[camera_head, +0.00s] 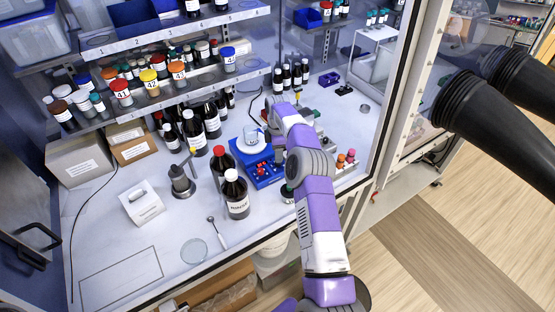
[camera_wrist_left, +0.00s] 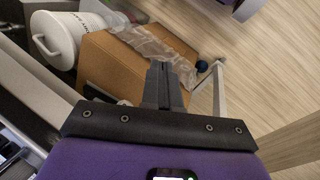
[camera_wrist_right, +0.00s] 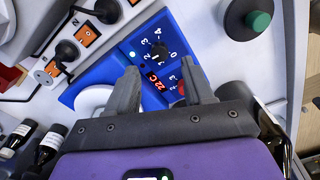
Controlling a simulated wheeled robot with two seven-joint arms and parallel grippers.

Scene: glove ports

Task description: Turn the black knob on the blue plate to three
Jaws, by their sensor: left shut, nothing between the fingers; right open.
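The blue plate (camera_wrist_right: 112,66) lies below my right gripper in the right wrist view. The black knob (camera_wrist_right: 157,51) is on it, beside a printed number scale; its exact setting is too small to read surely. A red knob (camera_wrist_right: 182,89) and a red lit display (camera_wrist_right: 154,79) are close by. My right gripper (camera_wrist_right: 160,76) is open and empty, with its fingertips near the black knob. In the head view my right arm partly covers the blue unit (camera_head: 263,178). My left gripper (camera_wrist_left: 163,70) is shut and empty, over a cardboard box.
A brown bottle with a white cap (camera_head: 236,194) stands left of the blue unit. Shelves of jars (camera_head: 150,78) are behind. The cardboard box (camera_wrist_left: 125,65) is at floor level.

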